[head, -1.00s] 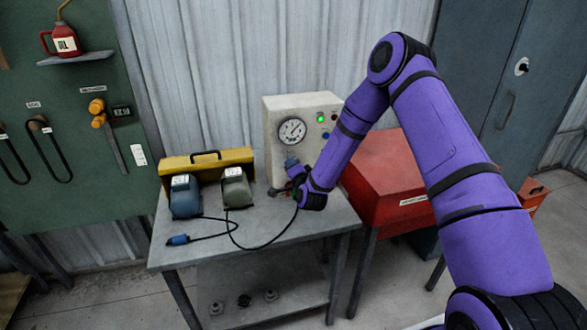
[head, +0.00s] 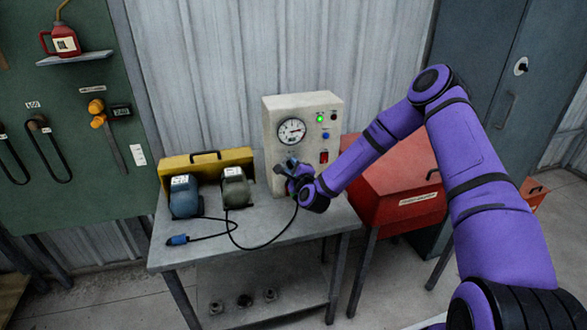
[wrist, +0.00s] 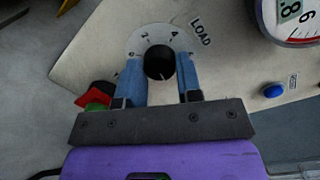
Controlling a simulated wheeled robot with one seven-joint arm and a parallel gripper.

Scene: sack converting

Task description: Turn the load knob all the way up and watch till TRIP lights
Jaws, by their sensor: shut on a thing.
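The load knob (wrist: 158,65) is a black round knob on a numbered dial marked LOAD, on the cream test panel (head: 280,108). My gripper (wrist: 162,80) has its two blue fingers on either side of the knob and is shut on it; in the head view my gripper (head: 287,166) hides the knob. A round gauge (head: 291,131) sits above it, its needle pointing right. A green lamp (head: 320,119) is lit. A dark lamp (head: 334,117) beside it looks unlit; its label is too small to read.
A blue button (head: 326,136) and a red switch (head: 324,157) sit right of the gauge. A blue motor (head: 185,198) and a grey-green motor (head: 236,190) stand on the bench (head: 275,236), with a black cable in front. A red cabinet (head: 398,190) stands to the right.

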